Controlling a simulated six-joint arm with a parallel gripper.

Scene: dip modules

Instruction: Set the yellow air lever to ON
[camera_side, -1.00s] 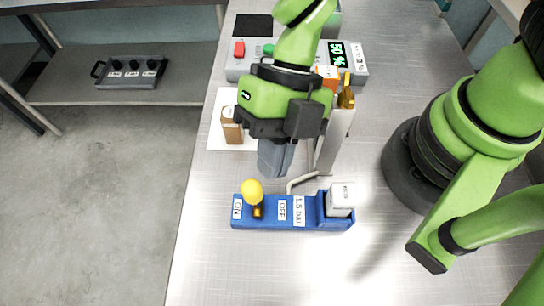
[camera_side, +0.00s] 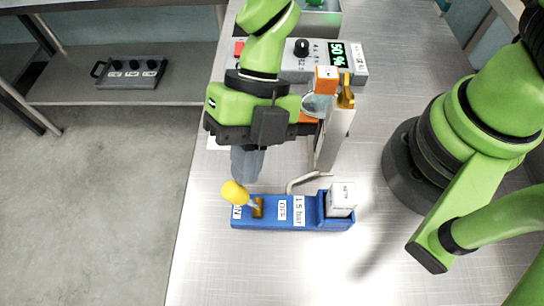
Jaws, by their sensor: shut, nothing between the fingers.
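The yellow air lever (camera_side: 235,193) stands on a blue base (camera_side: 268,219) with ON and OFF labels and a 1.5 bar label. Its yellow knob leans to the left, over the ON label, which it partly covers. The lever's brass pivot (camera_side: 258,207) sits just right of that label. My gripper (camera_side: 246,172) is shut and empty, pointing down right behind the lever. I cannot tell whether the fingertips touch the knob.
A white box (camera_side: 341,197) sits at the base's right end. A grey upright post (camera_side: 333,138) with a bent tube stands behind it. A grey control box (camera_side: 350,62) with a green display is further back. The table's left edge is close to the base.

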